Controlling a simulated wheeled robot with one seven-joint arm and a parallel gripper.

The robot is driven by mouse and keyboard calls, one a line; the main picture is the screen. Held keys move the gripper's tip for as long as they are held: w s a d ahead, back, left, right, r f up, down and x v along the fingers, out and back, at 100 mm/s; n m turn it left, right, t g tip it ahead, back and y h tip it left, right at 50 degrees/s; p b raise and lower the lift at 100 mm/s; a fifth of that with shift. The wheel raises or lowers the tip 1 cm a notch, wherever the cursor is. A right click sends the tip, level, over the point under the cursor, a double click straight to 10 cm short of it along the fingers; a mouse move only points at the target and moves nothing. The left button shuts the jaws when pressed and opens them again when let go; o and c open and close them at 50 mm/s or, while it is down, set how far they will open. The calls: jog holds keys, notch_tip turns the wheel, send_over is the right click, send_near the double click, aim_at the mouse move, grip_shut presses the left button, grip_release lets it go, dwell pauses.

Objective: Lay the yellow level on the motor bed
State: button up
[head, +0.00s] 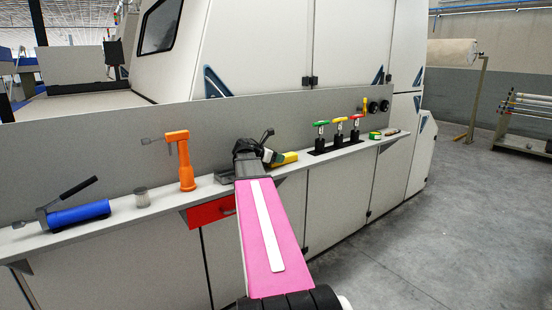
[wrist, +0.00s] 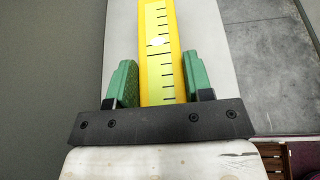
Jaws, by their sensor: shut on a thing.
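The yellow level (wrist: 160,30) lies lengthwise between the green finger pads of my gripper (wrist: 160,78) in the wrist view. Black scale marks run along it, and both pads press its sides. In the head view the level (head: 287,158) pokes out to the right of my gripper (head: 272,156), over the narrow grey ledge. I cannot tell whether it touches the ledge. A low grey metal piece (head: 223,177) just left of my gripper may be the motor bed, partly hidden by my arm.
Red, yellow and green-handled valves (head: 339,130) and a green-yellow roll (head: 375,136) are to the right.

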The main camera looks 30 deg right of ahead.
jog(key=o, duration=0.7)
jog(key=shift+f, duration=0.15)
jog(key=o, duration=0.4)
jog(key=shift+o, duration=0.2)
